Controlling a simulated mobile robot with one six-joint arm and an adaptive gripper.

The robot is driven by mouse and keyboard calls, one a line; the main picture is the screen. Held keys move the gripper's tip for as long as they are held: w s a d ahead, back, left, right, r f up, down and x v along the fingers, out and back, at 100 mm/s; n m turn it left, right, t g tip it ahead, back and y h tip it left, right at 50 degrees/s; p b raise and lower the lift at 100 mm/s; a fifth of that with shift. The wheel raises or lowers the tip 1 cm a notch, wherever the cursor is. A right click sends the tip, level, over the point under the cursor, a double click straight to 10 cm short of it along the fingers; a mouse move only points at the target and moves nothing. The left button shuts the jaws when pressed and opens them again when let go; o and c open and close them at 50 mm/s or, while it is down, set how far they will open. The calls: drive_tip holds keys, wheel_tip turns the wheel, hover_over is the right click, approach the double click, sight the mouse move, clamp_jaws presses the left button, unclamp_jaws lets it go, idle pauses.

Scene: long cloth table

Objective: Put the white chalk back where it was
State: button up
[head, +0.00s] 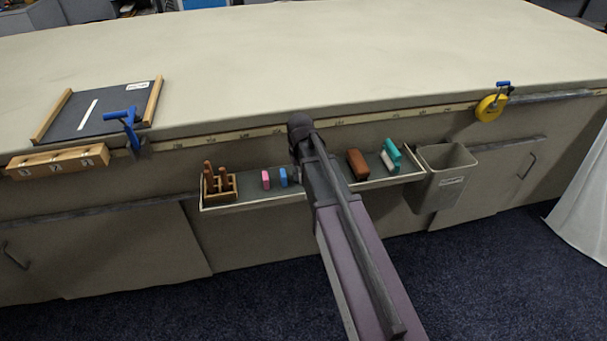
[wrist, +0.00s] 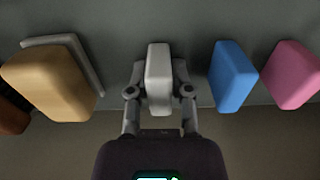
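The white chalk (wrist: 158,80) is a pale upright block in the middle of the wrist view. My gripper (wrist: 159,82) has one finger on each side of it, close against its sides, and looks shut on it. The chalk appears at or just above the grey tray floor; whether it touches is hard to tell. In the head view my gripper (head: 303,150) is over the middle of the narrow tray (head: 250,202), and my arm hides the chalk. A blue chalk (wrist: 232,77) and a pink chalk (wrist: 290,75) stand to its right in the wrist view.
A tan block (wrist: 48,82) stands left of the chalk in the wrist view, beside a pale angled strip (wrist: 85,62). In the head view, a wooden holder (head: 220,185), brown block (head: 358,165) and teal pieces (head: 390,156) share the tray. A grey bin (head: 442,180) hangs at its right.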

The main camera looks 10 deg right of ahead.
drive_tip(key=shift+o, duration=1.4)
drive_tip(key=shift+r, duration=0.15)
wheel_tip(320, 180, up, 12)
drive_tip(key=p, duration=1.2)
drive_tip(key=s, duration=1.6)
drive_tip(key=shift+d, duration=0.45)
drive_tip(key=shift+r+p, duration=0.1)
drive_tip(key=shift+p, duration=0.2)
